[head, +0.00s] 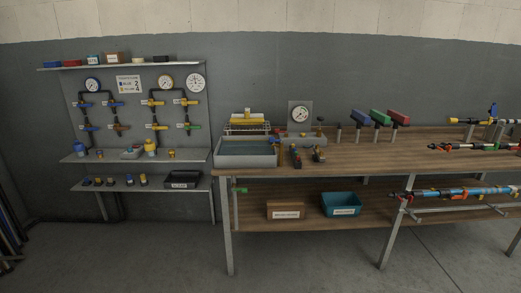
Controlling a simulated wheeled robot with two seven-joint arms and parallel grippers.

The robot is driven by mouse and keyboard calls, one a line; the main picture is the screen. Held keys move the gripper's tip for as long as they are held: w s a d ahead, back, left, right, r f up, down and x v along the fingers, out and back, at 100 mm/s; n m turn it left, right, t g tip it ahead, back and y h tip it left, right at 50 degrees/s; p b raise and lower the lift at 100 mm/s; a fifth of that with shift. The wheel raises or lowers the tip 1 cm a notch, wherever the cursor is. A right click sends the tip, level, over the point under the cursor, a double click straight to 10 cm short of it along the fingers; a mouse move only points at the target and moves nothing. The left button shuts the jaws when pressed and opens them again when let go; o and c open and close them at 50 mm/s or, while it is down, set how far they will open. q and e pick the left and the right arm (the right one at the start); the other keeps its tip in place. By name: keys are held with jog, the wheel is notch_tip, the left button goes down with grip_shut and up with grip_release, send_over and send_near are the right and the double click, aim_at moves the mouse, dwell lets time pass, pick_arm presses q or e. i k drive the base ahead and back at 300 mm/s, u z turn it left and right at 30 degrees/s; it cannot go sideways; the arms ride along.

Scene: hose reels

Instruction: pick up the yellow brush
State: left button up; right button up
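A yellow block-like thing (246,119) lies on a wire rack at the back of the grey water tub, at the left end of the workbench. It may be the yellow brush, but it is too small to tell bristles. Other yellow things, such as a yellow container (151,147) on the wall panel's shelf, do not look like brushes. Neither of my grippers shows in the head view.
The grey tub (246,160) stands on the wooden workbench (370,158). Small fittings (296,156) and a gauge stand (300,115) are beside it. A brown bin (285,209) and teal bin (341,204) sit on the lower shelf. The floor in front is clear.

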aim_at(246, 122)
jog(key=i, duration=2.75)
jog(key=z, duration=0.3)
